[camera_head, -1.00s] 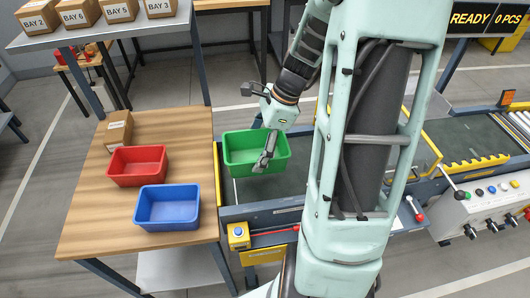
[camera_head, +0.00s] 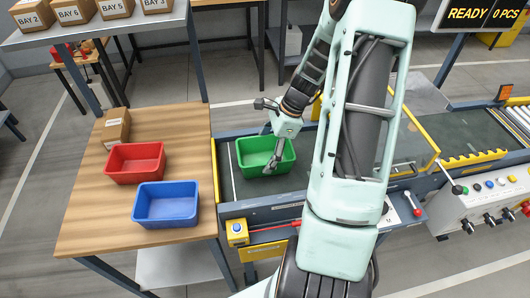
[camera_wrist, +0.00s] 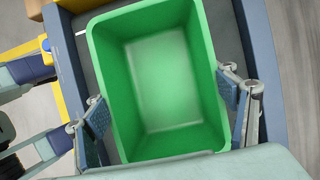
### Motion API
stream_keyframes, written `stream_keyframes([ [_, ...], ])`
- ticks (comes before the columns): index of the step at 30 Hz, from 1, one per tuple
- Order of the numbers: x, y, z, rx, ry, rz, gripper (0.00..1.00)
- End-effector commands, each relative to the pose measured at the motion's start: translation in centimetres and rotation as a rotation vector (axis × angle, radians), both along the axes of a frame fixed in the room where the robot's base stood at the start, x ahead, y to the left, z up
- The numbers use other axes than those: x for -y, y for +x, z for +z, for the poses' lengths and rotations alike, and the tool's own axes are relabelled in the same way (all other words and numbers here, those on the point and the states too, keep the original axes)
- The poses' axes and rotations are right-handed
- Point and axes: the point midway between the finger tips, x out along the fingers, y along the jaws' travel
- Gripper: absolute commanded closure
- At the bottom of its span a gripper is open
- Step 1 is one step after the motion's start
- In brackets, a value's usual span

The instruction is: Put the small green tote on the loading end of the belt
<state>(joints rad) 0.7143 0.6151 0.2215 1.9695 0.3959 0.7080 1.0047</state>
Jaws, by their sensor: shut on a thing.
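The small green tote (camera_head: 265,157) is upright and empty at the left end of the dark belt (camera_head: 228,185). My gripper (camera_head: 273,165) reaches down to it from above. In the wrist view my gripper (camera_wrist: 168,112) has one finger on each side of the green tote (camera_wrist: 165,85), closed against its outer walls. Whether the tote's bottom rests on the belt or hangs just above it cannot be told. The far side of the tote shows no contact with the belt's side rails.
A wooden table (camera_head: 90,215) left of the belt holds a red tote (camera_head: 136,162), a blue tote (camera_head: 166,204) and a cardboard box (camera_head: 116,128). A control box (camera_head: 490,205) with knobs stands at right. A yellow frame (camera_head: 420,140) crosses the belt beyond my arm.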

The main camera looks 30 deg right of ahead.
Motion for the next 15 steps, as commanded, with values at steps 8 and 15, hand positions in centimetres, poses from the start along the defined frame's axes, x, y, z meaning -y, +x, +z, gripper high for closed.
stream_keyframes([
  [8, -0.01, 0.01, -0.35, 0.000, 0.000, 0.001, 0.55],
  [15, 0.00, 0.00, -0.26, 0.000, 0.000, 0.000, 0.05],
])
